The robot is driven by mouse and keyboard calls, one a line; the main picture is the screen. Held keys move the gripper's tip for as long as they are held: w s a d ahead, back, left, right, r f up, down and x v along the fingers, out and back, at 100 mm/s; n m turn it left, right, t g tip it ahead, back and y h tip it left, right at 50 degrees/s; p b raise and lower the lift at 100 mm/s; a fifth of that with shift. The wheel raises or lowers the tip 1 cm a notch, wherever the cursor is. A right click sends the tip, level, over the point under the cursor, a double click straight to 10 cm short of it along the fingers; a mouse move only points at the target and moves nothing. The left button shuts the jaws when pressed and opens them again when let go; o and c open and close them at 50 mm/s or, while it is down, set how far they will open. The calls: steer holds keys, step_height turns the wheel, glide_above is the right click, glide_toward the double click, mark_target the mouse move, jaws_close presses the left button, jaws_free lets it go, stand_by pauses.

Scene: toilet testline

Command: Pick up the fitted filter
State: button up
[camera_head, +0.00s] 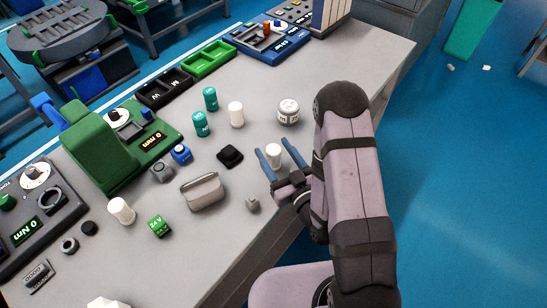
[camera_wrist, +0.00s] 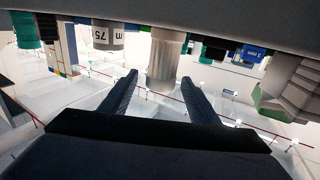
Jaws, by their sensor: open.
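A white cylinder (camera_head: 273,152), which looks like a filter, stands upright near the table's right edge. It also shows in the wrist view (camera_wrist: 165,58), where the picture is upside down. My gripper (camera_head: 276,150) is open, with its blue fingers either side of this cylinder. In the wrist view the dark fingers of my gripper (camera_wrist: 159,77) are spread with the cylinder between their tips, a gap on both sides. Two similar white cylinders stand at the middle (camera_head: 236,115) and front left (camera_head: 121,210). No marking shows which is the fitted one.
A white labelled jar (camera_head: 289,112) stands just behind the cylinder. A black block (camera_head: 229,155) and grey metal case (camera_head: 202,191) lie left of my gripper, and a small grey piece (camera_head: 253,205) is in front. Teal cylinders (camera_head: 201,124) and a green machine (camera_head: 100,150) stand further left.

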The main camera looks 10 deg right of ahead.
steer(key=shift+p+x, duration=0.45)
steer(key=shift+x, duration=1.9)
steer(key=c, duration=1.2)
